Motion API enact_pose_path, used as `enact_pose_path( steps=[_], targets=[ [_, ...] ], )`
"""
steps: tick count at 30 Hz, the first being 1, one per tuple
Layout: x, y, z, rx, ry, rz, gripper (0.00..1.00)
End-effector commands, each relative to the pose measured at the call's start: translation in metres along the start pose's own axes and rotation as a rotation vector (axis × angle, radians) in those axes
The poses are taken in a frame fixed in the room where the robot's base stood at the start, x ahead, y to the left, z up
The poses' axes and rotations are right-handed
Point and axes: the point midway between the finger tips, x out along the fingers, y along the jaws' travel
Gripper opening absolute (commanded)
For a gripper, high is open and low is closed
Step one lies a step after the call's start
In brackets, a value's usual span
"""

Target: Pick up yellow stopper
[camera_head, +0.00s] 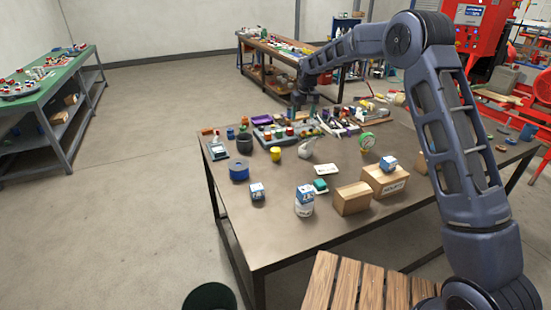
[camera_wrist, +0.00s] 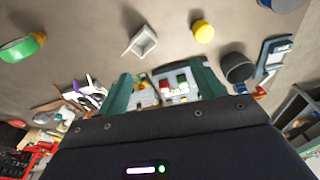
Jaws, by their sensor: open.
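The yellow stopper (camera_head: 275,155) is a small yellow cylinder standing on the brown workbench (camera_head: 330,232), in front of a tray of coloured parts. It also shows in the wrist view (camera_wrist: 203,32), above and right of my fingers. My gripper (camera_head: 301,108) is over the back part of the bench, behind and to the right of the stopper and apart from it. In the wrist view its two teal fingers (camera_wrist: 165,82) are spread, with coloured parts seen between them. Nothing is held.
A dark cup (camera_head: 244,143) and a blue roll (camera_head: 239,171) stand left of the stopper. A white open piece (camera_head: 307,148) is to its right. Cardboard boxes (camera_head: 352,198), a white can (camera_head: 305,201) and a green round item (camera_head: 367,141) occupy the front and right. The front left corner is bare.

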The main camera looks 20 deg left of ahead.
Motion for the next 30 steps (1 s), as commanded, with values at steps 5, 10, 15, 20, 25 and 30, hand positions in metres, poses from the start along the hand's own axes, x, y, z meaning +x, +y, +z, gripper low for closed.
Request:
enact_pose_path(
  steps=[5,10,15,20,25,30],
  targets=[
    [0.061,-0.054,-0.024,-0.054,-0.022,-0.011,0.68],
    [0.1,-0.09,-0.035,-0.087,-0.033,-0.017,0.68],
    [0.117,-0.106,-0.039,-0.102,-0.038,-0.019,0.68],
    [0.128,-0.107,-0.038,-0.102,-0.04,-0.019,0.68],
    [0.151,-0.107,-0.036,-0.102,-0.041,-0.019,0.68],
    [0.171,-0.107,-0.036,-0.102,-0.039,-0.019,0.68]
  ],
)
